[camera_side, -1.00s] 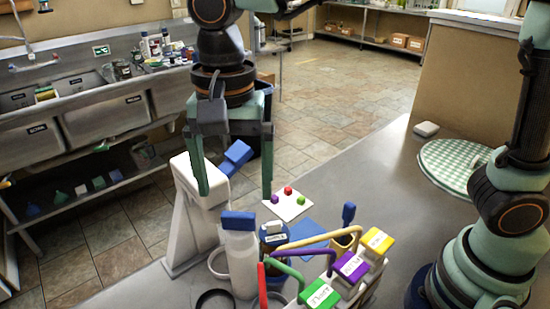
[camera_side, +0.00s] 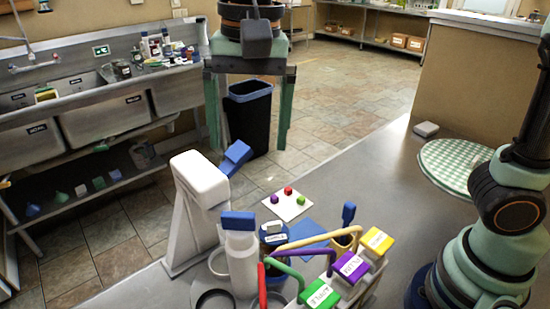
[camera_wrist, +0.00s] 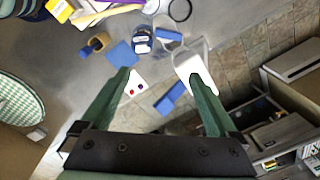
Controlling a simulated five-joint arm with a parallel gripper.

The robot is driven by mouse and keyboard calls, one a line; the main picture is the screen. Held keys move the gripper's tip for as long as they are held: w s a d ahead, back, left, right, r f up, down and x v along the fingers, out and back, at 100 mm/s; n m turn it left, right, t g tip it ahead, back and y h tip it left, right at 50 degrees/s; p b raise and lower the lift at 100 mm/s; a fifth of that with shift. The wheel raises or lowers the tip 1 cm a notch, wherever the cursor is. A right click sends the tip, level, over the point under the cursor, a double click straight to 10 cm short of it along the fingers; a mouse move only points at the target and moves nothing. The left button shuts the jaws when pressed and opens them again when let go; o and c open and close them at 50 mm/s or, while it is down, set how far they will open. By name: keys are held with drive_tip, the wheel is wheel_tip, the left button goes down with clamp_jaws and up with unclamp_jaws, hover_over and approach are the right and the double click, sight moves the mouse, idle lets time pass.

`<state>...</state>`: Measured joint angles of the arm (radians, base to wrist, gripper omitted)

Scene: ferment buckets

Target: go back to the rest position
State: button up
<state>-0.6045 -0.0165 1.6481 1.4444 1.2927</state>
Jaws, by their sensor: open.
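My gripper (camera_side: 248,143) is open and empty, high above the table in the side view, with its two green fingers pointing down and wide apart. In the wrist view my gripper (camera_wrist: 160,76) also shows open, with nothing between the fingertips.
Buckets with green, purple and yellow lids (camera_side: 350,267) and coloured handles stand at the front. A blue mat (camera_side: 308,236) lies behind them. A checked round cloth (camera_side: 450,163) lies at the right. A sink bench (camera_side: 100,115) and a black bin (camera_side: 248,115) stand beyond the table.

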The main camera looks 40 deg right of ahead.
drive_tip(key=s+d+f+n+t, duration=0.1)
drive_tip(key=d+f+n+t, duration=0.1)
drive_tip(key=d, duration=0.8)
drive_tip(key=s+d+f+n+t, duration=0.1)
drive_tip(key=d+f+n+t, duration=0.2)
drive_tip(key=d, duration=0.8)
drive_tip(key=f+n, duration=0.1)
drive_tip(key=n, duration=0.1)
drive_tip(key=shift+s+d+f+n, duration=0.2)
drive_tip(key=shift+s+f+n, duration=0.05)
drive_tip(key=shift+n, duration=0.15)
